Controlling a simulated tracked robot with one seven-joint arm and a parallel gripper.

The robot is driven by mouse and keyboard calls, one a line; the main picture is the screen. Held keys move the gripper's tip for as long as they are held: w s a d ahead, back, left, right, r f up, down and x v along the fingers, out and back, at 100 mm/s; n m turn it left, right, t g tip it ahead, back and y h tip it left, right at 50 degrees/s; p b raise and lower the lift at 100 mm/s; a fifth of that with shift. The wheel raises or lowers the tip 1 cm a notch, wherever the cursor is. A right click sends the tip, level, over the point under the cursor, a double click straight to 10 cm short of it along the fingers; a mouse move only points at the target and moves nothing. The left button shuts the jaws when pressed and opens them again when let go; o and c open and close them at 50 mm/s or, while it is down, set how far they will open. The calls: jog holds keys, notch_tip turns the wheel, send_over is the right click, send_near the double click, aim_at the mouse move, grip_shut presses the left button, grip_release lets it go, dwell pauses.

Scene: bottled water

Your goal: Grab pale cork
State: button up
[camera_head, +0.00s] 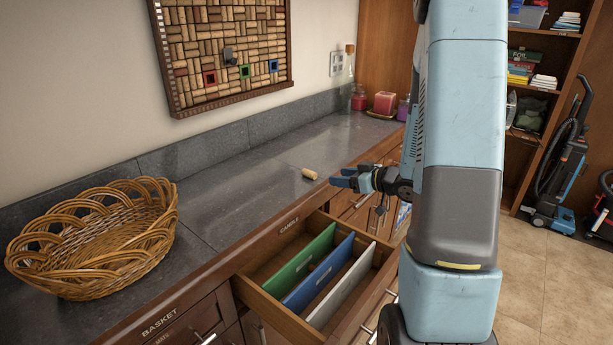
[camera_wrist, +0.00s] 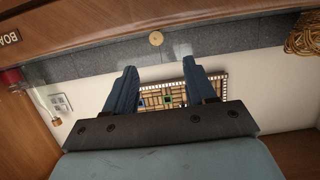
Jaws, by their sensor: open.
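The pale cork (camera_head: 310,174) lies on the grey countertop, near its front edge, in the head view. In the wrist view the cork (camera_wrist: 156,38) shows end-on as a small round tan disc, beyond the fingertips and roughly centred between them. My gripper (camera_head: 345,179) is just right of the cork in the head view, low over the counter's front edge, and apart from it. In the wrist view my gripper (camera_wrist: 160,64) has its two blue fingers spread wide with nothing between them.
A wicker basket (camera_head: 98,245) stands on the counter at left. An open drawer (camera_head: 262,300) with green, blue and white dividers juts out below the counter. A cork board (camera_head: 225,45) hangs on the wall. Candles (camera_head: 384,103) and a bottle stand at the counter's far end.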

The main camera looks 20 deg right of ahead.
aim_at(313, 173)
jog(key=x, duration=0.6)
jog(key=shift+w+a, duration=0.2)
jog(key=shift+w, duration=0.1)
jog(key=shift+x, duration=2.65)
jog(key=shift+w+d, duration=0.15)
jog(key=shift+d, duration=0.05)
grip_shut()
